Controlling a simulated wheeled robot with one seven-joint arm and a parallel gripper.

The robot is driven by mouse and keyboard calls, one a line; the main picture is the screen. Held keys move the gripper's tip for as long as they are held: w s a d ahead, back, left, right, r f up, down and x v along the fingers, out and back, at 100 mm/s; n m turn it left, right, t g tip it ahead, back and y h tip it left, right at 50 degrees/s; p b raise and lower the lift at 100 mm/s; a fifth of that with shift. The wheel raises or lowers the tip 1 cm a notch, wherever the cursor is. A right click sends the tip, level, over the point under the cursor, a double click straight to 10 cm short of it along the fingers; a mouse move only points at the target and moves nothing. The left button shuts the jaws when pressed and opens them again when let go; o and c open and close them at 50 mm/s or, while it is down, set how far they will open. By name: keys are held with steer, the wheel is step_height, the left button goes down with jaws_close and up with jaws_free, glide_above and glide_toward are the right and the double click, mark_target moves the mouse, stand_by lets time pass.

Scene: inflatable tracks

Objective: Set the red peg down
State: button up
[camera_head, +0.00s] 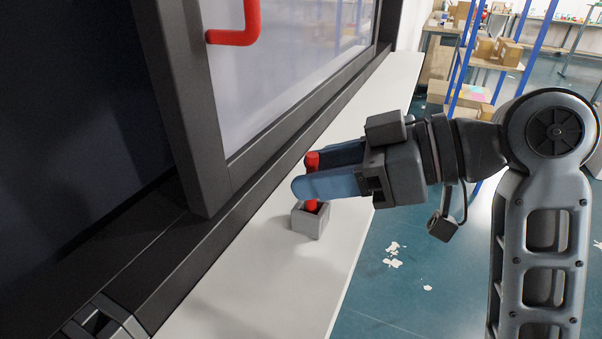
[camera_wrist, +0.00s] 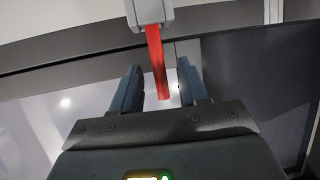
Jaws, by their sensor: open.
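The red peg (camera_head: 312,162) stands upright with its lower end in a small grey square holder (camera_head: 308,222) on the white ledge. In the wrist view the peg (camera_wrist: 156,62) runs from the grey holder (camera_wrist: 150,12) to between the two fingers. My gripper (camera_head: 318,172) has its blue fingers on either side of the peg, above the holder. In the wrist view the fingers of my gripper (camera_wrist: 163,85) are apart, with visible gaps beside the peg. The near finger hides part of the peg in the head view. The peg's bottom is hidden inside the holder.
A dark-framed window (camera_head: 290,125) with a red handle (camera_head: 250,25) stands left of the holder. The white ledge (camera_head: 270,285) is clear around the holder. Another grey metal part (camera_head: 105,318) sits at the lower left. Shelving with boxes (camera_head: 497,50) is in the background.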

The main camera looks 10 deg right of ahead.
steer(key=v, duration=0.9)
steer(key=shift+c, duration=0.2)
stand_by(1.0)
